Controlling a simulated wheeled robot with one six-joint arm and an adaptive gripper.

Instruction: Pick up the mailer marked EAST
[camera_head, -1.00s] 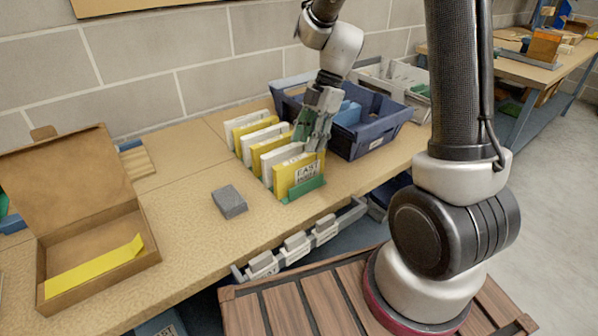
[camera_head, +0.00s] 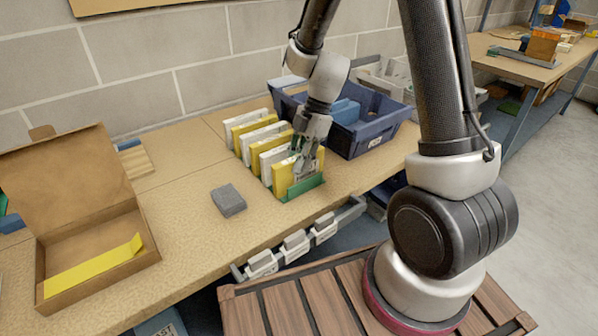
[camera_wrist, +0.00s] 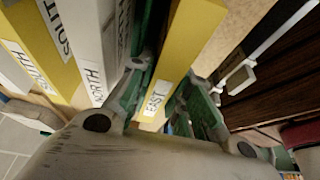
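The yellow mailer marked EAST (camera_head: 281,181) stands upright at the front end of a row of mailers in a green holder (camera_head: 306,187). In the wrist view its EAST label shows on the yellow mailer (camera_wrist: 182,50), between my two fingers. My gripper (camera_head: 306,168) points down over this mailer and covers part of its front face. In the wrist view my gripper (camera_wrist: 162,100) straddles the mailer, one green-padded finger on each side. A dark gap shows beside the left finger, so it looks open around the mailer. The fingertips are partly hidden.
White and yellow mailers stand close behind; a white one (camera_wrist: 95,45) is beside my left finger. A blue crate (camera_head: 378,140) stands to the right. A grey block (camera_head: 228,200) and an open cardboard box (camera_head: 150,245) lie to the left. The bench front (camera_head: 200,255) is mostly clear.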

